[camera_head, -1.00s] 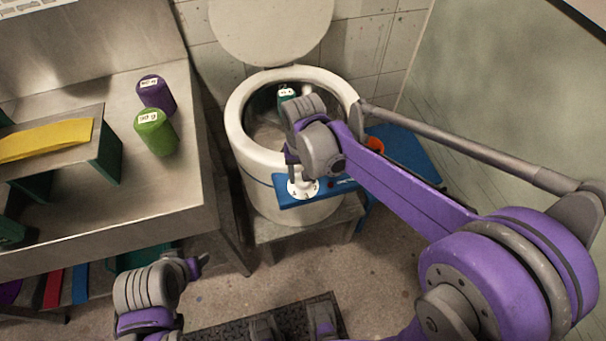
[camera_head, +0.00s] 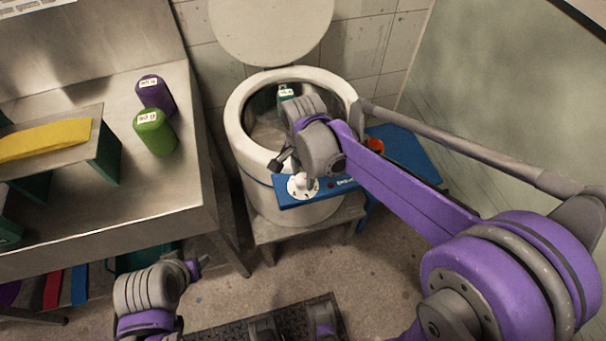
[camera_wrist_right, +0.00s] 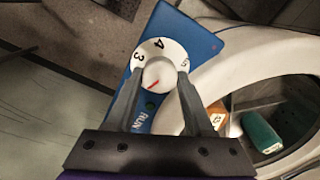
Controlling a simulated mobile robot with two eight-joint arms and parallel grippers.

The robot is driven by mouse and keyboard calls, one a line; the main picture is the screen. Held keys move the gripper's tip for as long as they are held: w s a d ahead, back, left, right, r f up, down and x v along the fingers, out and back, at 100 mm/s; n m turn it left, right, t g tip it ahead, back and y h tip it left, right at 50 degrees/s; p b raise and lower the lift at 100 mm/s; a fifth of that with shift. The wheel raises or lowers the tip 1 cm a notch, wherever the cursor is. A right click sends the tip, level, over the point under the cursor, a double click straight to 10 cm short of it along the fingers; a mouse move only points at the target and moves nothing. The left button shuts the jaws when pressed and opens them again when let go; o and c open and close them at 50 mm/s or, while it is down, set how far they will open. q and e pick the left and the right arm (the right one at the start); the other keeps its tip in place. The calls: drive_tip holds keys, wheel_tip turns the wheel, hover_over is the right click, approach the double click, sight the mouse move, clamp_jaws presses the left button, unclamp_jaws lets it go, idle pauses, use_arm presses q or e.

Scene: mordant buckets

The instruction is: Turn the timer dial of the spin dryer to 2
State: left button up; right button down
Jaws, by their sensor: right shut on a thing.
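The spin dryer (camera_head: 240,105) is a white drum with its lid up and a blue control panel (camera_head: 336,186) on its front. The white timer dial (camera_head: 303,187) sits on that panel. In the right wrist view the dial (camera_wrist_right: 175,50) shows 3, 4 and 5; its other marks are hidden by my fingers. The knob (camera_wrist_right: 158,73) has a red line pointing down-left. My right gripper (camera_wrist_right: 158,82) is shut on the knob, one finger on each side. My left gripper (camera_head: 194,268) is low at the left, away from the dryer; its jaws are unclear.
A green labelled bottle (camera_head: 287,93) is inside the drum, with an orange labelled item (camera_wrist_right: 217,115) near it in the wrist view. The steel counter (camera_head: 150,205) at left holds purple (camera_head: 156,95) and green (camera_head: 155,133) containers. A dark mat (camera_head: 285,322) lies on the floor.

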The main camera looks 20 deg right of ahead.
sight(303, 179)
drive_tip(key=shift+m, duration=0.8)
drive_tip(key=shift+c, duration=1.4)
unclamp_jaws()
wheel_tip(303, 179, up, 11)
drive_tip(key=p, duration=0.1)
drive_tip(key=shift+f, duration=0.1)
